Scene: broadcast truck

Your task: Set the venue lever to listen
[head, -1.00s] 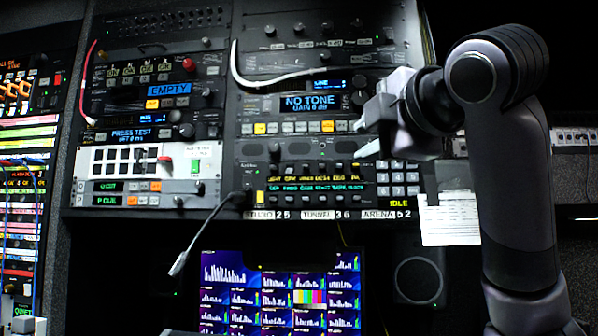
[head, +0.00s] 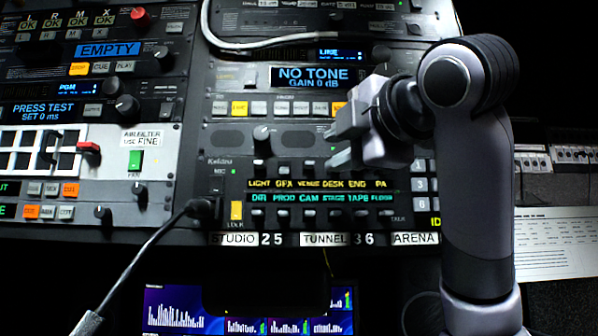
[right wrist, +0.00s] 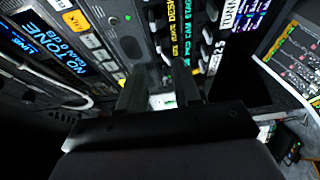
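The intercom panel (head: 225,200) has two rows of small levers above and below green and yellow labels. The venue lever (head: 308,170) is in the upper row, above the yellow VENUE label (head: 308,183). Its exact tilt is too small to tell. My right gripper (head: 335,147) is open and empty, its fingers pointing left, just above and right of the venue lever in the picture; I cannot tell the depth gap. In the right wrist view, the two dark fingers (right wrist: 160,92) stand apart in front of the panel's labels and levers. My left gripper is out of view.
A gooseneck microphone (head: 150,250) rises to the panel's left side. A large knob (head: 261,134) and the NO TONE unit (head: 314,77) sit above the levers. Paper strips (head: 325,239) run below. A monitor (head: 180,308) stands beneath. A white sheet (head: 555,240) hangs at right.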

